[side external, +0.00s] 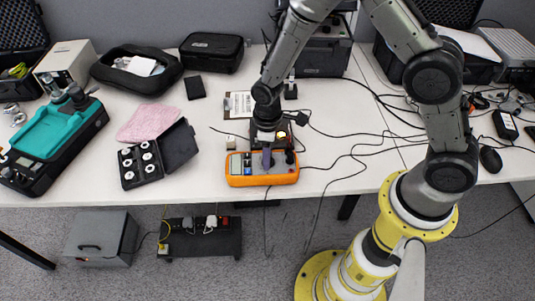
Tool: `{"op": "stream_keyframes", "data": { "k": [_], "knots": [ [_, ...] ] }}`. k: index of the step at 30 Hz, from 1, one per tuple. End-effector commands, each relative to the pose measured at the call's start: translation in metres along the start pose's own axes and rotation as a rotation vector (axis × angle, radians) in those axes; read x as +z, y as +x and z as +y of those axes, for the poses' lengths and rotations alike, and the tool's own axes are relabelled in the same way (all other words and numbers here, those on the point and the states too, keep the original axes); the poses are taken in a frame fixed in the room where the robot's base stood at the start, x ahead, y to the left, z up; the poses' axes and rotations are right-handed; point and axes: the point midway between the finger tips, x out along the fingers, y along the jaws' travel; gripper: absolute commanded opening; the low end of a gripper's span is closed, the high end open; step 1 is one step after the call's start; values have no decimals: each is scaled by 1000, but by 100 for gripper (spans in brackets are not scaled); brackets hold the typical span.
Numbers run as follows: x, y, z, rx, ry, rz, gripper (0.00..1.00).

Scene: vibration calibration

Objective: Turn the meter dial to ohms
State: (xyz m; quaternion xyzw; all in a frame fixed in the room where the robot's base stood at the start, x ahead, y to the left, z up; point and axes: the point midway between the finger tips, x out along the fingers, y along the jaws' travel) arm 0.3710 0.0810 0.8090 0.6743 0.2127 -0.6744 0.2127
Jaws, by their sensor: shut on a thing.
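The orange meter (262,180) lies on the white table near its front edge, with a grey face and a small display at its left.
A black case with white discs (143,163) and a pink cloth (150,121) lie to the left. A teal and black device (48,132) stands farther left. Black cables (350,157) run across the table right of the meter. A mouse (490,159) lies at the right.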

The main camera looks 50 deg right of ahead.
Motion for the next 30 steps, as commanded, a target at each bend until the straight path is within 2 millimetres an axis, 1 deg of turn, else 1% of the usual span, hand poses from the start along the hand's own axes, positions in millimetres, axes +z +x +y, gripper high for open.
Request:
{"op": "stream_keyframes", "data": {
  "k": [5,11,17,30],
  "knots": [
    [0,0,0,0,5,0,0],
    [0,-1,0,0,61,1,0],
    [0,-1,0,0,188,0,0],
    [0,-1,1,0,526,2,0]
  ]
}}
